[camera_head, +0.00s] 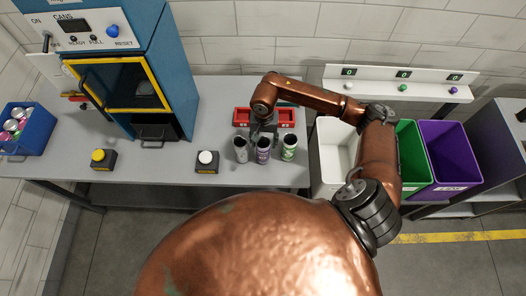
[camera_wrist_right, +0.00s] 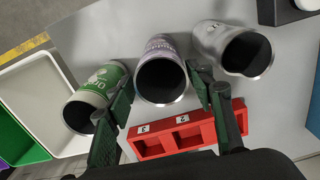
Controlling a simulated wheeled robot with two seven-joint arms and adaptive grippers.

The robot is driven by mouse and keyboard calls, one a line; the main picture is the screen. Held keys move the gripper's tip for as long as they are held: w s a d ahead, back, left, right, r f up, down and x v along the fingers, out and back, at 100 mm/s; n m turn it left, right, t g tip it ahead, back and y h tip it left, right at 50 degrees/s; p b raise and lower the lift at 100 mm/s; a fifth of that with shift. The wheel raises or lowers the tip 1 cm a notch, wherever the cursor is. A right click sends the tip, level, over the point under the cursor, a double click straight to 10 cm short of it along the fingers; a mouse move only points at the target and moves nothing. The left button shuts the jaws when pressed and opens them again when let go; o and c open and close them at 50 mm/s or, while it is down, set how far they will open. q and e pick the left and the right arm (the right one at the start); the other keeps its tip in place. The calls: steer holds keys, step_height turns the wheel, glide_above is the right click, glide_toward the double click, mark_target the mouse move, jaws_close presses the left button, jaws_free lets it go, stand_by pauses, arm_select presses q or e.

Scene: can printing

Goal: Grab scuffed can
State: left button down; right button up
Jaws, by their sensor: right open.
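Three cans stand in a row on the grey table: a plain grey one (camera_head: 240,150), a purple-and-white one (camera_head: 263,152) and a green-and-white one (camera_head: 289,149). In the right wrist view the purple can (camera_wrist_right: 161,72) is in the middle, the green can (camera_wrist_right: 97,95) at left and the grey can (camera_wrist_right: 233,48) at right. The grey can's rim looks uneven; the purple print looks mottled. My right gripper (camera_head: 263,130) is open, its dark green fingers (camera_wrist_right: 160,80) on either side of the purple can. Contact cannot be told. My left gripper is out of view.
A red rack (camera_head: 285,116) lies just behind the cans. White (camera_head: 330,178), green (camera_head: 412,170) and purple (camera_head: 445,177) bins stand at right. A blue machine (camera_head: 178,70), a blue crate (camera_head: 40,132) of cans and yellow (camera_head: 98,155) and white (camera_head: 206,157) buttons are at left.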

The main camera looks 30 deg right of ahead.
steer(key=f, duration=0.2)
steer(key=f+p, duration=0.1)
steer(key=f, duration=0.1)
steer(key=f+p, duration=0.1)
steer(key=f, duration=0.1)
steer(key=shift+s+a, duration=0.15)
steer(key=shift+a, duration=0.15)
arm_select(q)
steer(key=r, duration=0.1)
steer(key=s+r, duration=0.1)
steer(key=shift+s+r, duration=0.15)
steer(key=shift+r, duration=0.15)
arm_select(e)
steer(key=shift+f, duration=0.25)
steer(key=shift+c, duration=0.6)
steer(key=c, duration=0.4)
